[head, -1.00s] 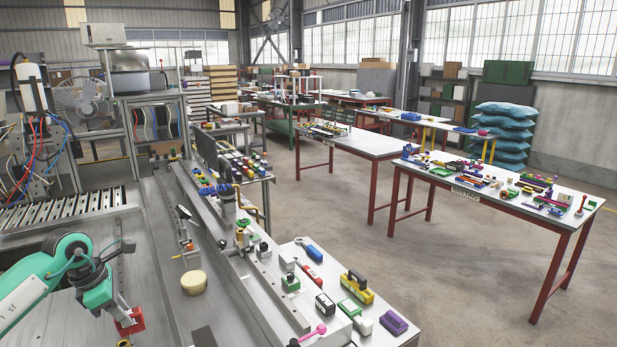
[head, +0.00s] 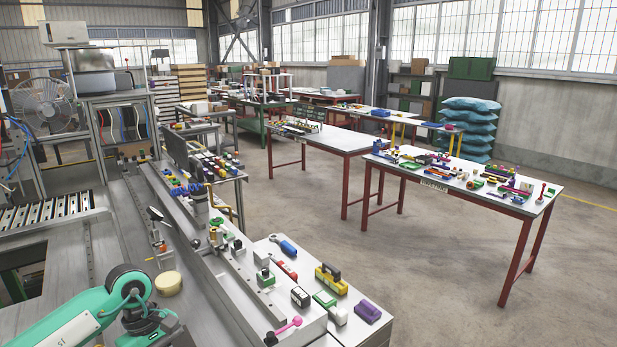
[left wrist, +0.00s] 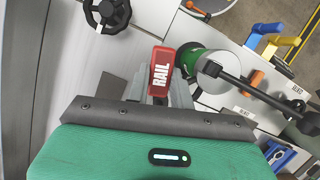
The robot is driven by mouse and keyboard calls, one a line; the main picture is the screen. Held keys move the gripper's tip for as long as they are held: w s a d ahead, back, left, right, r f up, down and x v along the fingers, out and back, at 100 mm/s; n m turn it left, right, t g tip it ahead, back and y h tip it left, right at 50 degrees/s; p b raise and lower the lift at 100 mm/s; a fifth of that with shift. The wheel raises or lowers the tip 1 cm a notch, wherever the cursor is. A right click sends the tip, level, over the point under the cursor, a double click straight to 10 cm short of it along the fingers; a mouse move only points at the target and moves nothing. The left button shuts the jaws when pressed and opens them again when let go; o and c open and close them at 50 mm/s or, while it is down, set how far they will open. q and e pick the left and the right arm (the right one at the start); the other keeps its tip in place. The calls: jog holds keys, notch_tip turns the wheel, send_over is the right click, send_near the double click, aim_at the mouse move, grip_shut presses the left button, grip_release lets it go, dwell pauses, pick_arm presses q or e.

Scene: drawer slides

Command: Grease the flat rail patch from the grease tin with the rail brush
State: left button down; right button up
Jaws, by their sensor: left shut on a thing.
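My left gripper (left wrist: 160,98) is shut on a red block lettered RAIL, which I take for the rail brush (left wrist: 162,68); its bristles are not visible. In the head view the green left arm comes in at the bottom left, and its gripper is below the frame. In the left wrist view a green round can with a grey top (left wrist: 208,66) stands just right of the brush; I cannot tell whether it is the grease tin. A pale yellow round disc (head: 168,283) lies on the grey bench in the head view. I cannot make out the flat rail patch. My right gripper is out of view.
A long grey rail (head: 228,270) runs along the bench. Right of it, a white top holds a yellow block (head: 330,279), a purple block (head: 367,311) and several other tools. A black wheel (left wrist: 107,12) shows in the left wrist view. Open floor lies beyond.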

pick_arm(q)
jog(key=s+d+m, duration=0.1)
jog(key=d+m, duration=0.2)
jog(key=s+d+f+m+g+y, duration=0.1)
jog(key=s+d+m, duration=0.1)
jog(key=m, duration=0.1)
jog(key=s+d+m+y, duration=0.1)
jog(key=s+d+m, duration=0.1)
jog(key=d+m, duration=0.1)
jog(key=shift+s+d+f+m, duration=0.2)
jog(key=shift+d+m, duration=0.15)
jog(key=shift+m, duration=0.15)
jog(key=shift+s+d+f+m+y, duration=0.1)
jog(key=shift+s+d+m+y, duration=0.3)
jog(key=shift+m, duration=0.2)
jog(key=shift+a, duration=0.1)
jog(key=shift+w, duration=0.1)
